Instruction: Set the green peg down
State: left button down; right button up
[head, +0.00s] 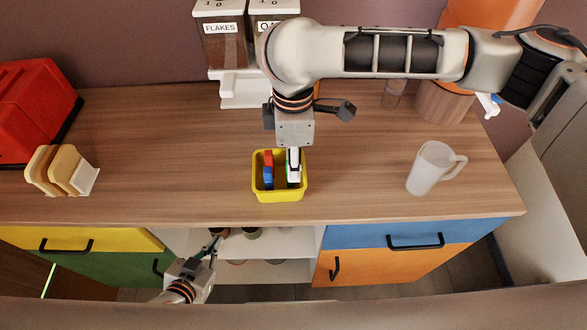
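No green peg shows clearly. A small touch of green shows at the edge of a white and black shape in the yellow bin (279,197), just below my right gripper (293,158); I cannot tell what it belongs to. My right arm reaches in from the right and its gripper points down over the right half of the bin. Its fingers are hard to make out, and whether they hold anything is unclear. My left gripper (213,246) is low in front of the counter, before the open shelf, with dark fingers pointing up; their gap cannot be seen.
A red and blue item (268,172) stands in the bin's left half. A frosted mug (430,168) stands at the right of the wooden counter (170,150). Sliced bread (62,170) and a red box (35,105) are at left. Cereal dispensers (222,45) stand behind. The counter beside the bin is clear.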

notch_tip(320, 180, up, 7)
jog(key=shift+r+p, duration=0.1)
jog(key=shift+p, duration=0.25)
dwell(0.4)
